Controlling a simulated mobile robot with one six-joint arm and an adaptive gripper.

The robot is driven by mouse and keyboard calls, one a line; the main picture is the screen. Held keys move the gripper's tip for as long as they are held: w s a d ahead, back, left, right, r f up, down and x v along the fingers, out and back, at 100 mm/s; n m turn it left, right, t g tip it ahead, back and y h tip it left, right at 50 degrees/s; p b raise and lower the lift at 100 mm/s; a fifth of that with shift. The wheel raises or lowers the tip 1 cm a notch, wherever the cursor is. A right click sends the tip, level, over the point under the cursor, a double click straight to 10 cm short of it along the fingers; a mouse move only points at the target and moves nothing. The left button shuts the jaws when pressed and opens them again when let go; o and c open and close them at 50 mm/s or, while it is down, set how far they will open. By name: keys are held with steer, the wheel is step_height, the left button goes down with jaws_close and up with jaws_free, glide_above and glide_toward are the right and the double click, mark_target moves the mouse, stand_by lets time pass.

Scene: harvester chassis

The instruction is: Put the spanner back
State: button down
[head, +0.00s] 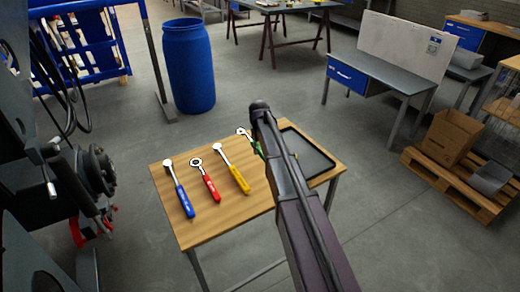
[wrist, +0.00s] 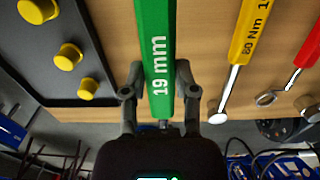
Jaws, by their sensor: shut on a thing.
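The green-handled spanner marked "19 mm" (wrist: 156,40) runs up the middle of the wrist view. My gripper (wrist: 158,82) has one finger on each side of its handle and is shut on it. In the head view, the metal end of the spanner (head: 242,131) and a bit of green show beside my arm, which hides the rest and the gripper. I cannot tell whether the spanner touches the wooden table (head: 215,226) or is held just above it.
On the table lie a blue-handled tool (head: 180,191), a red-handled one (head: 207,181) and a yellow-handled one (head: 234,169). A black tray (head: 316,158) is at its right end, with yellow knobbed pieces (wrist: 62,56) in it. A blue barrel (head: 189,68) stands behind.

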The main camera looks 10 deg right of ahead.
mark_target(260, 169)
step_height(260, 169, down, 8)
steer(key=b, duration=0.8)
steer(key=shift+r, duration=0.1)
stand_by(0.4)
steer(key=shift+c, duration=1.5)
jaws_free()
steer(key=shift+s, duration=0.1)
